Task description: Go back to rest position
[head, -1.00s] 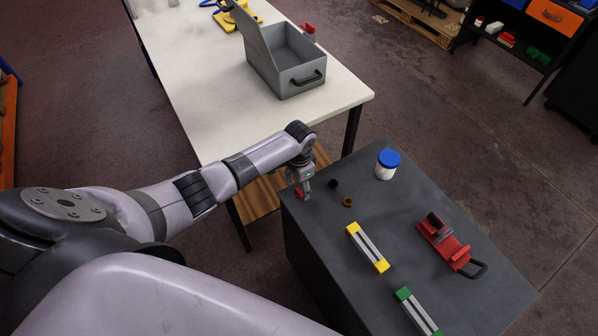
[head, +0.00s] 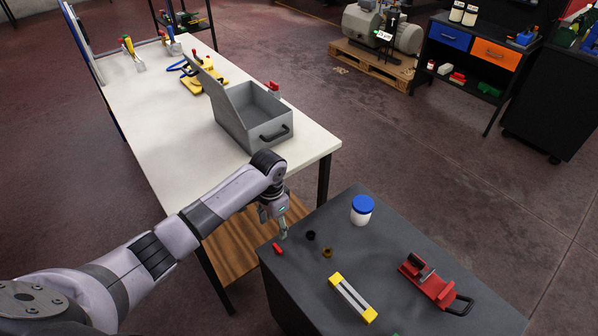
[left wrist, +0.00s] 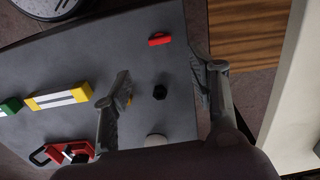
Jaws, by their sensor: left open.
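My left gripper (head: 282,231) hangs above the left corner of the dark grey table (head: 400,245). My right gripper is out of view.
On the dark table are a white jar with a blue lid (head: 362,209), a yellow-ended bar (head: 353,298) and a red clamp-like tool (head: 436,282). A white table (head: 170,150) behind carries an open grey box (head: 250,118). Free floor lies to the right.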

